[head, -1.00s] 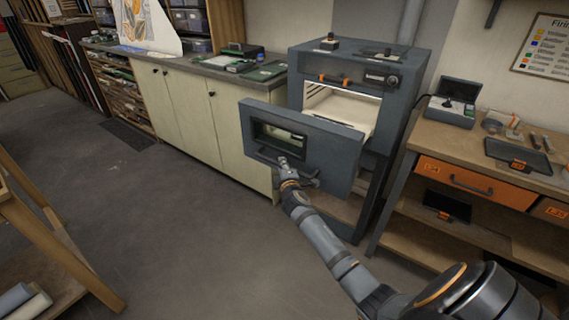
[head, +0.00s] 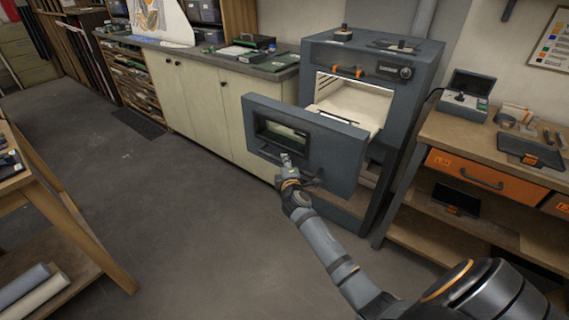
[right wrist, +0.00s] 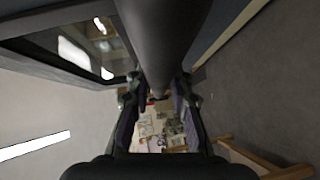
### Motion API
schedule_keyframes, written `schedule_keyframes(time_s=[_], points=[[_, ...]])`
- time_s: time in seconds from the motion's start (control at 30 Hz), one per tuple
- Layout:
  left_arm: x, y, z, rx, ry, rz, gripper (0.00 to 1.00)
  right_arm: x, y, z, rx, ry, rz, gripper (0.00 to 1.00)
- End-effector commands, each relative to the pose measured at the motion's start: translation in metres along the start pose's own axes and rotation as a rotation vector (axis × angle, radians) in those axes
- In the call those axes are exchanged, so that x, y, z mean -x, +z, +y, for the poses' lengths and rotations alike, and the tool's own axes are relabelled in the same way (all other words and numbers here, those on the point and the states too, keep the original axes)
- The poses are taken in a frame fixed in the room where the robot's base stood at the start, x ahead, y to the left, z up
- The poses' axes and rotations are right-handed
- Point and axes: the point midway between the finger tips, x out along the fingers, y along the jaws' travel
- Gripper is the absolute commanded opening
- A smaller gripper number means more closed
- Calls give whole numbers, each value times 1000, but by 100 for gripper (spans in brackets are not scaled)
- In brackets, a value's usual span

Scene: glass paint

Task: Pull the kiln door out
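The kiln (head: 418,82) is a blue-grey box on a stand against the back wall. Its door (head: 338,160), a thick blue-grey panel with a small window, stands out in front of the body, with a gap behind it. The lit cream interior (head: 350,100) shows above the door. My right gripper (head: 287,166) is at the door's dark handle (head: 308,178). In the right wrist view the handle bar (right wrist: 160,45) runs between the fingers, which close on it from both sides. The door window (right wrist: 85,45) is beside it. My left gripper is out of view.
A workbench (head: 450,130) with an orange drawer stands right of the kiln. Pale cabinets (head: 208,105) stand to its left. A wooden table (head: 75,225) with rolls on its lower shelf is at the near left. The grey floor (head: 190,220) between is clear.

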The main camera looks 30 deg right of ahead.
Motion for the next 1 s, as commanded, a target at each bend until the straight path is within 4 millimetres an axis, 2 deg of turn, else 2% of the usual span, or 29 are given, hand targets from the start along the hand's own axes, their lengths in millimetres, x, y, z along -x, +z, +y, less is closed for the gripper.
schedule_keyframes(time_s=[0.03,0.1,0.37,0.47,0.57,0.8,1.0], points=[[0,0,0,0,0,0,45,0,0,0,0,0,0,32],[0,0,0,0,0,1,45,0,0,0,0,1,0,39],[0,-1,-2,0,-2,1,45,0,0,1,0,2,0,39],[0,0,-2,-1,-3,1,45,6,0,0,1,1,1,39],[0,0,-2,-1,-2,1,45,24,0,0,1,1,2,39],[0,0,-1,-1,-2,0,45,83,0,-1,-1,-1,1,39],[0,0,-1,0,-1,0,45,114,0,0,-1,0,1,39]])
